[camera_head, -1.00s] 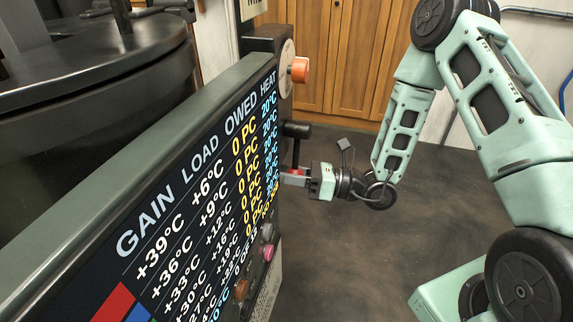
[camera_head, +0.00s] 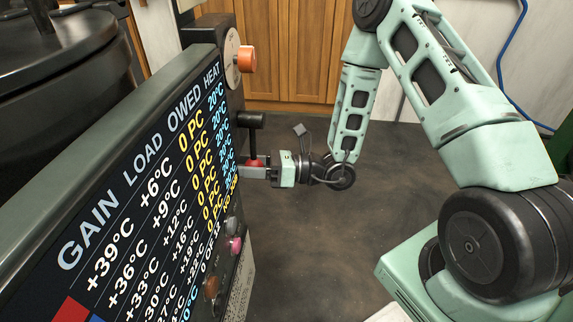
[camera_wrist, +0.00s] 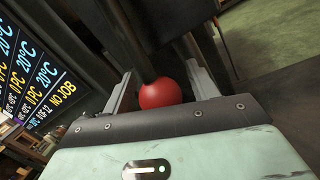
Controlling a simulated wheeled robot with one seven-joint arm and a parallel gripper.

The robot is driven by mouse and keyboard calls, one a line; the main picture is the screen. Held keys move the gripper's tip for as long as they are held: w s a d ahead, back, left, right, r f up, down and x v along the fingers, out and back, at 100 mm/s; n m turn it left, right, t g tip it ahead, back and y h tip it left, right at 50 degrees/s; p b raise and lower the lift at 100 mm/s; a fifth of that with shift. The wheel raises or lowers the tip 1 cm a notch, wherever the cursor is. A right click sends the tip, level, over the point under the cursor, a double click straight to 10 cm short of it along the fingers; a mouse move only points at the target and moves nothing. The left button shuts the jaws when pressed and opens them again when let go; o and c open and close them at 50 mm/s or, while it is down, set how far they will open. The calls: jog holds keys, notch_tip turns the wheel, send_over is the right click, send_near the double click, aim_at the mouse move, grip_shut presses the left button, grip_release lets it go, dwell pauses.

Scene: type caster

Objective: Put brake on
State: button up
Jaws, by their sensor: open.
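My gripper (camera_head: 254,172) is at the red ball (camera_head: 257,162), low beside the panel's edge. In the wrist view, my gripper (camera_wrist: 162,88) is open, with one finger on each side of the red ball (camera_wrist: 160,94). A dark shaft shows just beyond the ball. I cannot tell whether the fingers touch the ball. No label naming the brake is readable.
The display panel (camera_head: 130,215) fills the left side. An orange knob (camera_head: 248,59) sits above the lever; a pink button (camera_head: 235,245) and a brown button (camera_head: 212,288) sit below. A dark drum (camera_head: 70,75) stands behind the panel. Bare floor (camera_head: 310,240) lies to the right.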

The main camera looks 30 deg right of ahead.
jog(key=p+v, duration=0.3)
jog(key=v, duration=1.4)
jog(key=shift+d, duration=0.2)
